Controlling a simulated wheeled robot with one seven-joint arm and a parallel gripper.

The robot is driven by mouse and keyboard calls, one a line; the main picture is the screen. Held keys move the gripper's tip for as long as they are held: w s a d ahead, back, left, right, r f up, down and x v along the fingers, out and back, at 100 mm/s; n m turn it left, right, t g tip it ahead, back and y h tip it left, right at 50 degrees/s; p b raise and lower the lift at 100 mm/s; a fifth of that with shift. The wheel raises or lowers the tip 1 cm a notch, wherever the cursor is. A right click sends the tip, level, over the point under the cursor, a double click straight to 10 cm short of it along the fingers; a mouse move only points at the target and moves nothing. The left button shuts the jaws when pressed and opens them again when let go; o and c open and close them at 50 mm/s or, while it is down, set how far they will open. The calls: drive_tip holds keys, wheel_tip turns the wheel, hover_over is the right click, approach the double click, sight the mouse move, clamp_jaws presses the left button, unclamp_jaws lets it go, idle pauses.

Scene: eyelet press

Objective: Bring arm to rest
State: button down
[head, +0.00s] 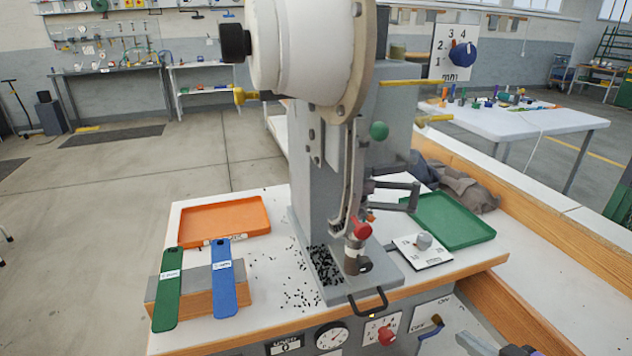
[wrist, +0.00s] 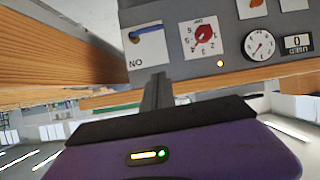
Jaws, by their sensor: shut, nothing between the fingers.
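My gripper (wrist: 155,92) shows in the wrist view as dark fingers held together, with nothing between them. The purple wrist housing below it carries a small lit yellow and green display. The fingers point toward the lower edge of the press's front panel (wrist: 190,62), which appears upside down; I cannot tell how large the gap is. The eyelet press (head: 320,190) stands on the white-topped bench (head: 265,285) in the head view. A grey piece at the bottom right edge of the head view may be part of my arm, but it is cut off.
An orange tray (head: 225,217), a green tray (head: 450,220) and green (head: 167,290) and blue (head: 224,280) strips lie on the bench. Small black pieces lie scattered around the press base. A wooden-edged counter (head: 565,240) runs along the right. Open floor (head: 60,240) lies left.

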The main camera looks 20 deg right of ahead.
drive_tip(key=s+d+r+m+t+h, duration=0.1)
drive_tip(key=s+d+r+m+h, duration=0.25)
drive_tip(key=m+h, duration=0.2)
drive_tip(key=s+a+r+n+y+p, duration=0.2)
drive_tip(key=s+a+n+y, duration=0.3)
drive_tip(key=s+a, duration=1.6)
drive_tip(key=a+r, duration=0.1)
drive_tip(key=a, duration=0.2)
drive_tip(key=shift+s+a+t+y, duration=0.2)
drive_tip(key=shift+a+t+y, duration=0.05)
drive_tip(key=shift+t+y, duration=0.15)
drive_tip(key=shift+f, duration=0.1)
